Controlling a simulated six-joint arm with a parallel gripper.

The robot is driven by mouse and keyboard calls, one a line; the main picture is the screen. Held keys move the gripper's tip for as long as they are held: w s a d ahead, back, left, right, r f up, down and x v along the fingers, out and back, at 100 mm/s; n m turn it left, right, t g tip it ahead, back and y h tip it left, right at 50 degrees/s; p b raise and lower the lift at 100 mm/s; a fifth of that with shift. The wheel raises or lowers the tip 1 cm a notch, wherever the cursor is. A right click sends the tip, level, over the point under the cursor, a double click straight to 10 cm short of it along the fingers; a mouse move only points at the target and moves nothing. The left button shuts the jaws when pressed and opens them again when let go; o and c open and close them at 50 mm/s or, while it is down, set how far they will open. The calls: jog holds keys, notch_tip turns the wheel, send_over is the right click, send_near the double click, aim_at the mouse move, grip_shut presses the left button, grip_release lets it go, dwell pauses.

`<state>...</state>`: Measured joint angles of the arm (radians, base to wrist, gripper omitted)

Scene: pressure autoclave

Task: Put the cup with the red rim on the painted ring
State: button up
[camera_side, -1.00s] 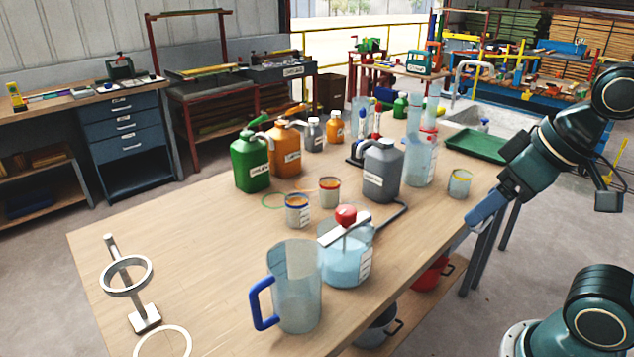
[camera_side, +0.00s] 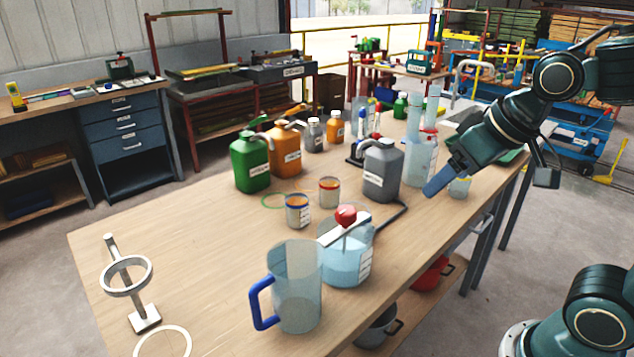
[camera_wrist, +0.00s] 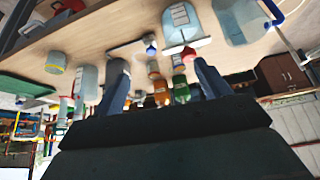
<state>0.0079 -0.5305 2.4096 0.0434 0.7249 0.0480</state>
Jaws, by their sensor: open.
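The cup with the red rim (camera_side: 329,192) stands upright on the wooden table in the side view, just right of and behind a similar cup with a blue rim (camera_side: 297,211). A white painted ring (camera_side: 162,343) lies at the table's front left, partly cut off by the frame. A thin green ring (camera_side: 275,200) also shows on the table, left of the cups. My gripper (camera_side: 432,190) is above the table's right side, well right of the red-rimmed cup. In the wrist view my gripper (camera_wrist: 160,70) has its two fingers apart with nothing held between them.
A grey jug (camera_side: 382,172) stands between my gripper and the red-rimmed cup. A flask with a red knob (camera_side: 345,258) and a blue-handled pitcher (camera_side: 297,290) stand in front. A third cup (camera_side: 460,186) is partly behind my gripper. A ring stand (camera_side: 144,318) is at front left.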

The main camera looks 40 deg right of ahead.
jog(key=w+d+f+m+t+h, duration=0.1)
jog(key=w+d+f, duration=0.1)
jog(key=w, duration=0.6)
jog(key=w+d+f+m+h, duration=0.1)
jog(key=w+d+f, duration=0.1)
jog(key=w, duration=0.7)
jog(key=m+t+h, duration=0.1)
send_near(327, 189)
jog(key=d, duration=0.2)
jog(key=shift+w+r+m, duration=0.1)
jog(key=shift+r+m, duration=0.05)
jog(key=shift+m, duration=0.15)
jog(key=shift+x, duration=4.3)
jog(key=shift+x, duration=2.55)
jog(key=shift+c, duration=0.3)
jog(key=shift+a, duration=0.1)
jog(key=c, duration=1.1)
